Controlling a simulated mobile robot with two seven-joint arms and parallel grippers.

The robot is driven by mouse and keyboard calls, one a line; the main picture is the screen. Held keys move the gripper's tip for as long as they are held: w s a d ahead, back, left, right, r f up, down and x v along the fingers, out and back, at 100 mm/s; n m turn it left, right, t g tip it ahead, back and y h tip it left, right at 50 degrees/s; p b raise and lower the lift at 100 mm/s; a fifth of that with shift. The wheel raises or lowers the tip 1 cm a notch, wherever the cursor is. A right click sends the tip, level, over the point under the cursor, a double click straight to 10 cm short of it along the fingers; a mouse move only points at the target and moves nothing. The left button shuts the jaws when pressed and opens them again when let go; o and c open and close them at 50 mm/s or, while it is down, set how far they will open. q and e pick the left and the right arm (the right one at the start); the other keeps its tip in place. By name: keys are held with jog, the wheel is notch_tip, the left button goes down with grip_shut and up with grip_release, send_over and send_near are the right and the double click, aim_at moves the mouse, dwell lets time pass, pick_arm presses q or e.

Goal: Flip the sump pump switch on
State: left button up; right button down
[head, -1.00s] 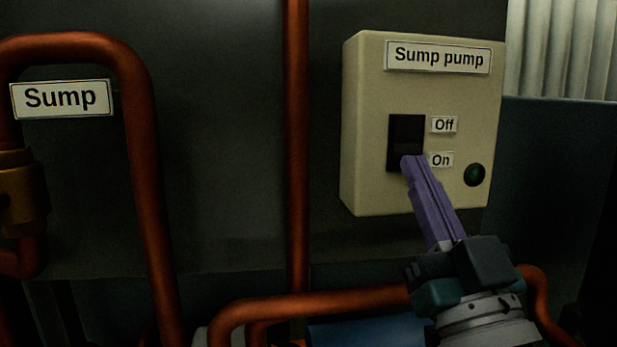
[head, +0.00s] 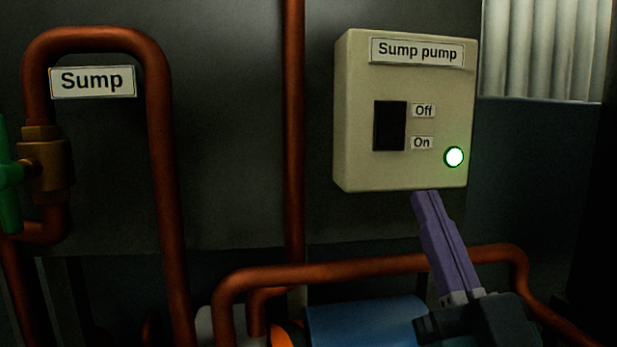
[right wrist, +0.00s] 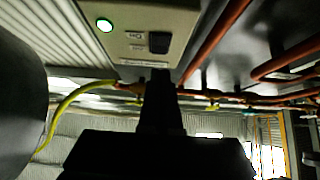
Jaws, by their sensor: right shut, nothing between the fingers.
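The cream sump pump box (head: 353,110) is on the dark wall right of centre in the head view. Its black switch (head: 390,126) sits left of the "Off" and "On" labels. The round lamp (head: 454,157) at the lower right glows green-white. The box also shows in the right wrist view (right wrist: 180,20), with the switch (right wrist: 159,42) and the lit lamp (right wrist: 104,25). My right gripper (head: 425,196) is shut and empty, with its purple fingers just below the box and clear of the switch. My left gripper is not in view.
A copper pipe (head: 294,150) runs vertically left of the box. Another pipe (head: 370,267) bends across below it, above a blue cylinder (head: 365,325). At the left are a "Sump" label (head: 93,81) and a green-handled valve (head: 45,165).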

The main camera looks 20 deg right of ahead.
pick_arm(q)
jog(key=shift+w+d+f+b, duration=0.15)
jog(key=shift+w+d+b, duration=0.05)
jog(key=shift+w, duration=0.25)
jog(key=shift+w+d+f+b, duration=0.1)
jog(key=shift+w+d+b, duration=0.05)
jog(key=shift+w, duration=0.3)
pick_arm(e)
jog(key=f, duration=0.1)
jog(key=s+f, duration=0.2)
jog(key=f, duration=0.1)
jog(key=shift+a, duration=0.2)
